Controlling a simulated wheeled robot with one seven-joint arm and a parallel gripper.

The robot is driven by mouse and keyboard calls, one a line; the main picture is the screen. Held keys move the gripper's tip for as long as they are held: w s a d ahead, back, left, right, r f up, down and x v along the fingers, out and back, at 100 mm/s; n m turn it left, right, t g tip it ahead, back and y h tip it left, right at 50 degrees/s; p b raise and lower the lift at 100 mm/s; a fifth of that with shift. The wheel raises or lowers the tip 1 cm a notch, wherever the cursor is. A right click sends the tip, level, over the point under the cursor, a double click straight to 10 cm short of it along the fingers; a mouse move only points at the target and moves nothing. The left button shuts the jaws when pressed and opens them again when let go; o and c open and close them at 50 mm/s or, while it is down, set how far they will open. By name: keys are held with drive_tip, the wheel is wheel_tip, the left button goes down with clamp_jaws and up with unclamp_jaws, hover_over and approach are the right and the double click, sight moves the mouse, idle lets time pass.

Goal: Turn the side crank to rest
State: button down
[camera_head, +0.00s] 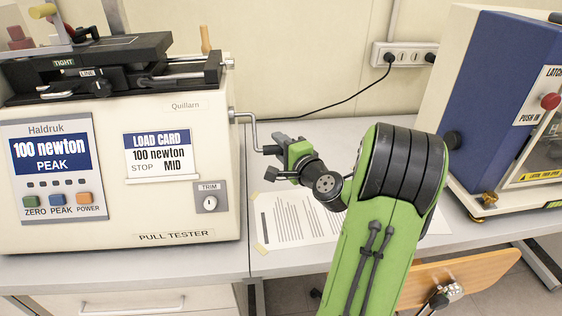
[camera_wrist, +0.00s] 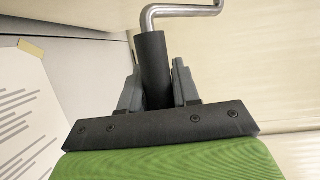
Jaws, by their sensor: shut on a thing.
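The side crank (camera_head: 251,124) is a bent metal rod on the right side of the cream pull tester (camera_head: 190,205). Its arm hangs down from the shaft, and its dark grip points right toward my gripper (camera_head: 271,161). In the wrist view, the crank's black cylindrical grip (camera_wrist: 153,62) stands between the two grey fingers of my gripper (camera_wrist: 156,85), which is shut on it. The metal rod (camera_wrist: 180,11) bends away above the grip. In the head view the fingers partly hide the grip.
A printed sheet (camera_head: 300,215) lies taped on the bench under my arm. A blue and cream machine (camera_head: 500,90) with a red button stands at the right. A power strip (camera_head: 405,55) with a black cable is on the wall. The tester reads 100 newton.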

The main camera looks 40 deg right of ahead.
drive_tip(key=w+d+t+b, duration=0.1)
drive_tip(key=b, duration=0.1)
drive_tip(key=w+d+n+t+b, duration=0.1)
drive_tip(key=w+b, duration=0.1)
drive_tip(key=b, duration=0.1)
drive_tip(key=w+d+t+b, duration=0.1)
drive_tip(key=b, duration=0.2)
drive_tip(key=shift+w+f+n+t, duration=0.25)
drive_tip(key=shift+f+n+t, duration=0.05)
drive_tip(key=shift+w+d+r, duration=0.1)
drive_tip(key=shift+w, duration=0.05)
drive_tip(key=c, duration=0.9)
unclamp_jaws()
drive_tip(key=shift+f+b, duration=0.25)
drive_tip(key=shift+b, duration=0.05)
